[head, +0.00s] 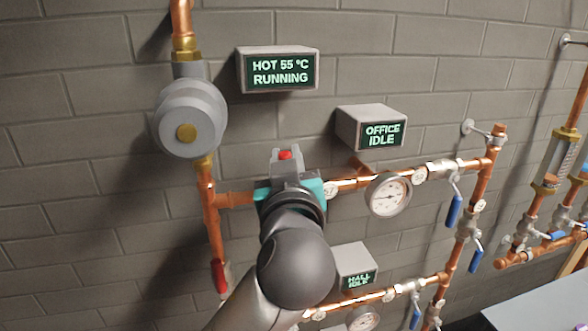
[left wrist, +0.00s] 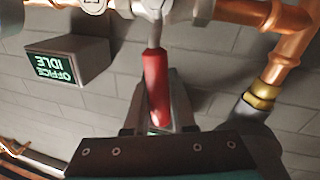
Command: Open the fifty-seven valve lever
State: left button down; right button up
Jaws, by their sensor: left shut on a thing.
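A red valve lever (left wrist: 156,85) shows in the left wrist view, running from a metal valve on the copper pipe into my left gripper (left wrist: 158,108). The fingers are shut around its handle, one on each side. In the head view my left gripper (head: 286,170) is in front of the upper branch pipe, and a bit of red (head: 285,155) shows between its fingers. The gripper and arm hide the valve body there. I cannot read the number fifty-seven on any tag. My right gripper is not in view.
A gauge (head: 388,194) and a blue lever (head: 454,210) are to the right on the same pipe. Another red lever (head: 219,276) hangs at lower left below the grey pump (head: 190,119). The OFFICE IDLE display (head: 371,129) is just above right.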

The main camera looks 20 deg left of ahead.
pick_arm(q)
jog(key=shift+s+a+f+n+y+b, duration=0.25)
jog(key=shift+a+n+b, duration=0.2)
jog(key=shift+n+b, duration=0.45)
jog(key=shift+s+a+f+n+y+b, duration=0.1)
jog(key=shift+s+a+n+b, duration=0.35)
jog(key=shift+n+b, duration=0.5)
jog(key=shift+s+a+f+n+y+b, duration=0.2)
jog(key=shift+a+n+b, duration=0.3)
jog(key=shift+n+b, duration=0.4)
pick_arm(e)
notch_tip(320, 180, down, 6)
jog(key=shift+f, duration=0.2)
pick_arm(q)
jog(key=c, duration=0.8)
grip_release()
jog(key=shift+s, duration=0.1)
jog(key=shift+o, duration=0.2)
